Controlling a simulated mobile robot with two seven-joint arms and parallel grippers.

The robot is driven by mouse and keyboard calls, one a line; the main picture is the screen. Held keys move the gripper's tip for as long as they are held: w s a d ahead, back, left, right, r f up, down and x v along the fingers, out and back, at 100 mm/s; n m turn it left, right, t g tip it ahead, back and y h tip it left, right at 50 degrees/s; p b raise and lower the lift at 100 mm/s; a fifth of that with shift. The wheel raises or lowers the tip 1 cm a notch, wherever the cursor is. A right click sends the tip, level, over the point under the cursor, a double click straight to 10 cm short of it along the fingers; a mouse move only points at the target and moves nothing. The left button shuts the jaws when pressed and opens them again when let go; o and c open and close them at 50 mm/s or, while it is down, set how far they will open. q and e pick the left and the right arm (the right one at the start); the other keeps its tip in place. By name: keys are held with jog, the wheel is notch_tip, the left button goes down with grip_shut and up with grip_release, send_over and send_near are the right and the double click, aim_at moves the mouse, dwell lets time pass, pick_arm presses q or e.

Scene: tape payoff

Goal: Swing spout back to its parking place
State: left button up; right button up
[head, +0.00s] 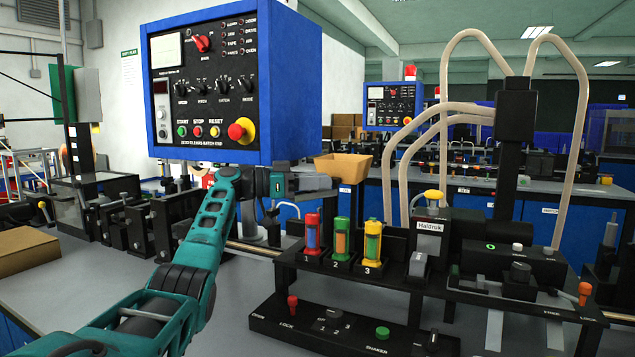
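My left arm is teal and comes in from the lower left. Its wrist and gripper (277,184) are below the blue control box, left of the three coloured cartridges. The fingertips are hard to make out against the machine behind, so I cannot tell if they are open or hold anything. My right gripper is not in view. No part is clearly marked as the spout, and I cannot tell which one it is. A black column with beige hoses (515,140) stands at the right above a black unit (510,262) with small knobs.
The blue control box (235,85) hangs close above my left gripper. Red, green and yellow cartridges (341,240) stand in a black rack, with a black control panel (345,325) below. A tan bin (342,168) sits behind. A cardboard box (25,250) lies at far left.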

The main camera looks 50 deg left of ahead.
pick_arm(q)
jog(key=o, duration=0.4)
jog(key=shift+c, duration=0.2)
jog(key=b+v, duration=0.1)
jog(key=v, duration=1.2)
jog(key=shift+c, duration=0.2)
